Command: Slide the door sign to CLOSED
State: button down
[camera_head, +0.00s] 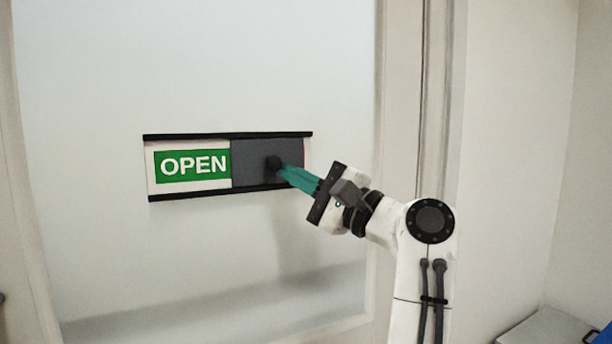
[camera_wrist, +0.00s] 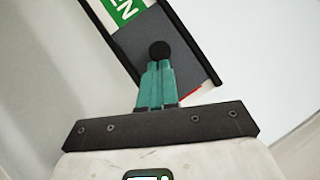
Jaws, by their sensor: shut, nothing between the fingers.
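The door sign (camera_head: 150,178) is a wide plate with black rails along its top and bottom. Its left part shows OPEN in white on green; it also shows in the wrist view (camera_wrist: 124,8). A grey slider (camera_head: 250,174) covers most of the right part, with a thin reddish strip showing at its right edge. A round black knob (camera_head: 272,163) stands on the slider; it also shows in the wrist view (camera_wrist: 159,49). My gripper (camera_head: 283,172) is shut and empty, its teal fingertips at the knob's right side. I cannot tell whether they touch it.
The sign is on a pale frosted door panel (camera_head: 230,70) with a light frame (camera_head: 400,90) to the right. A plain wall (camera_head: 510,150) is further right. A grey surface (camera_head: 545,328) is at the lower right. The panel left of the sign is clear.

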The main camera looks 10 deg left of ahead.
jog(key=s+a, duration=0.2)
jog(key=a, duration=0.1)
jog(key=s+a+p, duration=0.1)
jog(key=s+a, duration=0.1)
jog(key=a, duration=0.1)
jog(key=s+a, duration=0.2)
jog(key=a, duration=0.2)
jog(key=shift+s+p, duration=0.4)
jog(key=shift+a, duration=0.1)
jog(key=shift+f, duration=0.1)
